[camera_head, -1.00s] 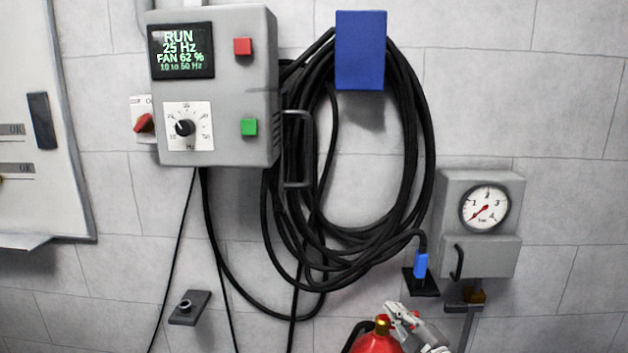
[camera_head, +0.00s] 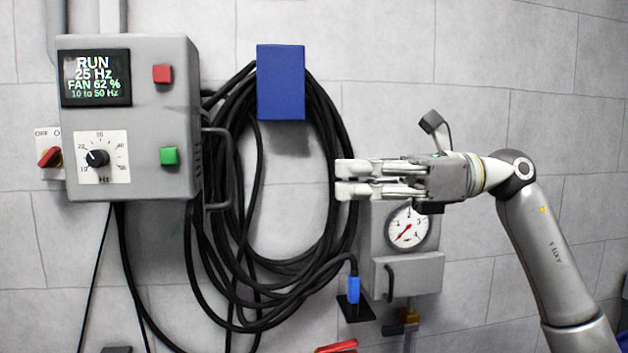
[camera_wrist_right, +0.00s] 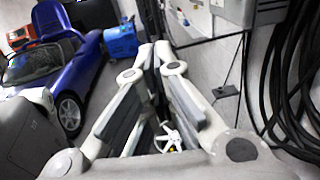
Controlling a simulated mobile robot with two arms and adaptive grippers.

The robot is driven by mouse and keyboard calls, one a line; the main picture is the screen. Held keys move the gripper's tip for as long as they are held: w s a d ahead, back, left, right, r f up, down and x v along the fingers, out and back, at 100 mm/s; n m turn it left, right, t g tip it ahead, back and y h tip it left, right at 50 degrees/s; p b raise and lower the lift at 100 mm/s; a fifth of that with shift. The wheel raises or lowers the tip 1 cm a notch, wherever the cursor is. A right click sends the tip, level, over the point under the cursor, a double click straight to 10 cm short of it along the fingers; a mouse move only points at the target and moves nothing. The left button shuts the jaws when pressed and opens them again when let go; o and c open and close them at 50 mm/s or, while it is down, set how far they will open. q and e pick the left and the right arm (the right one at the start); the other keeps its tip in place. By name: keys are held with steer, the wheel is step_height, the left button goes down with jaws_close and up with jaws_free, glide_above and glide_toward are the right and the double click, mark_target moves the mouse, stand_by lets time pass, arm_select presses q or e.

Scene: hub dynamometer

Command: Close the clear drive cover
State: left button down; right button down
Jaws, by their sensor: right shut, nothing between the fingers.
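The grey drive box (camera_head: 180,120) hangs on the wall at the left in the head view. Its lit screen (camera_head: 96,78) reads RUN, 25 Hz, FAN 62 %. A grey handle (camera_head: 217,168) stands out at the box's right side, in front of the cables. I cannot make out a clear panel, so I cannot tell the cover's position. My right gripper (camera_head: 338,180) is shut and empty, pointing left, right of the handle and apart from it. Its fingers also show in the right wrist view (camera_wrist_right: 150,65). My left gripper is not in view.
Black cables (camera_head: 325,240) hang in a coil from a blue holder (camera_head: 281,82), between box and gripper. A gauge box (camera_head: 430,272) is on the wall below my right gripper. The wrist view shows a blue car (camera_wrist_right: 55,75) and a blue box (camera_wrist_right: 121,42).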

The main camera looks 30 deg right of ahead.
steer(key=p+x, duration=0.4)
steer(key=x, duration=0.8)
steer(key=shift+a, duration=0.35)
steer(key=shift+w, duration=0.15)
